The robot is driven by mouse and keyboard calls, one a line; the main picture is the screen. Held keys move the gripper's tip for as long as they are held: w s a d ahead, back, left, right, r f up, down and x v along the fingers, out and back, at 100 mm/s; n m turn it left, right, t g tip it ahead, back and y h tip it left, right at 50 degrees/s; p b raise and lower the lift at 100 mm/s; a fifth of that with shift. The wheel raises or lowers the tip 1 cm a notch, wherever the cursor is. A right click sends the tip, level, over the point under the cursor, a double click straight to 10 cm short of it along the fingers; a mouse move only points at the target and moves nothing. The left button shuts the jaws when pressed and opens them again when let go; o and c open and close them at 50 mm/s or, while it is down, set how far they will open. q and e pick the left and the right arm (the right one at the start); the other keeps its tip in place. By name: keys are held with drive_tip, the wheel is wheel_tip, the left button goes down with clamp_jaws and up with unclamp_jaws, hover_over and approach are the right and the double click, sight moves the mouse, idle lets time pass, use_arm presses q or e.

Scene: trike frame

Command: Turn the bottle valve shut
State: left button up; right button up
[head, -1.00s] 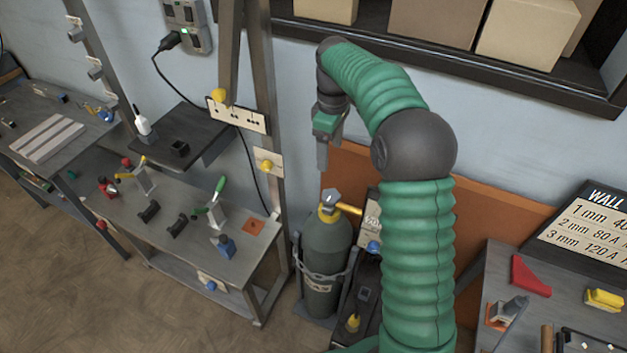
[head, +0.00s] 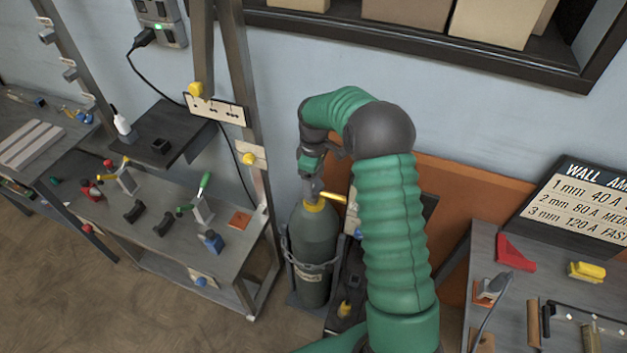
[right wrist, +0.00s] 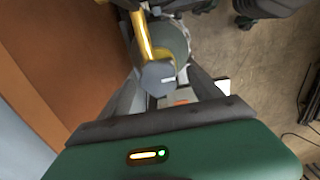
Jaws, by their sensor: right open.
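The gas bottle (head: 313,243) is a grey-green cylinder that stands upright, chained in a dark holder, with a yellow collar and a yellow outlet at its top. My right gripper (head: 311,190) points down at the bottle's top in the head view and hides most of the valve there. The fingers are open, one on each side of the knob. Whether either touches it I cannot tell. My left gripper is not in view.
A workbench with clamps (head: 150,215) stands left of the bottle, with a metal post (head: 240,110) between. An orange panel (head: 465,195) is behind my right arm. A table with a red bracket (head: 515,253) is at the right.

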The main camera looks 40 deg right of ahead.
drive_tip(key=shift+d+f, duration=0.15)
drive_tip(key=shift+d, duration=0.1)
drive_tip(key=shift+c, duration=0.9)
drive_tip(key=shift+w+a, duration=0.1)
drive_tip(key=c, duration=1.2)
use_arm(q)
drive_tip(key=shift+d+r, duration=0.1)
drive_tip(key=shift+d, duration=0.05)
